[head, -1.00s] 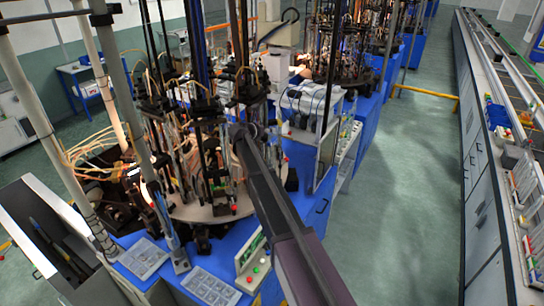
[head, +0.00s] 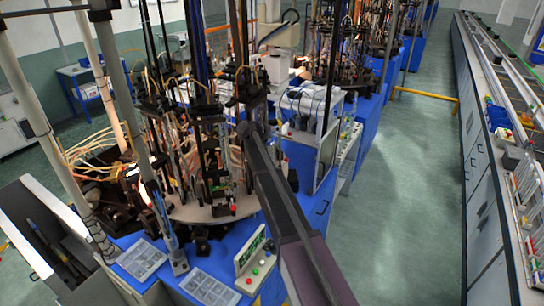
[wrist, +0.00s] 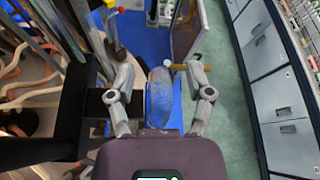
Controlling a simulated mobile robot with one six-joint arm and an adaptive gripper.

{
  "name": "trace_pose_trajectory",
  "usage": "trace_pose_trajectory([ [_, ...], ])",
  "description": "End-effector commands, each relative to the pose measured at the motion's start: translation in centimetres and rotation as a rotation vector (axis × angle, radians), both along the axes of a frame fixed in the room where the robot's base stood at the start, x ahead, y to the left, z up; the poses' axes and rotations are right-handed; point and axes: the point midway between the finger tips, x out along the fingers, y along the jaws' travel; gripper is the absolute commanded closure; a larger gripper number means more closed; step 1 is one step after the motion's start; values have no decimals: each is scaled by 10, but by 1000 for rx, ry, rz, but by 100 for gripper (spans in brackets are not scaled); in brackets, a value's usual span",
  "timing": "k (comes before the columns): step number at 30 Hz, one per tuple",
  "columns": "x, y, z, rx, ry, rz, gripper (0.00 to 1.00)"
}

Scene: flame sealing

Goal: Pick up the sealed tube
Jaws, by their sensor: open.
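My gripper (wrist: 157,77) is open in the wrist view, with one finger on each side. A clear, bluish, rounded glass-like piece (wrist: 160,98) shows between the fingers, apart from both. I cannot tell whether it is the sealed tube or how far below the gripper it is. A short tan rod with a pale end (wrist: 187,63) shows by the right fingertip; whether they touch is unclear. In the head view my arm reaches up to the machine, and the fingers are too dark and small to make out. No tube can be singled out there for certain.
The round machine table (head: 205,212) carries upright rods, hoses and clamps close to my arm's left. A control box with coloured buttons (head: 252,264) and grey trays (head: 209,289) sit on the blue front edge. The green floor aisle (head: 400,190) on the right is clear.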

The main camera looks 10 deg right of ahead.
Motion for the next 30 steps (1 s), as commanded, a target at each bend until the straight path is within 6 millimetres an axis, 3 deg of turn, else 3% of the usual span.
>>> trace_pose_trajectory([
  [5, 0, 0, 0, 0, 0, 0, 33],
  [9, 0, 0, 0, 0, 0, 0, 75],
  [12, 0, 0, 0, 0, 0, 0, 100],
  [30, 0, 0, 5, -1, 0, 1, 100],
])
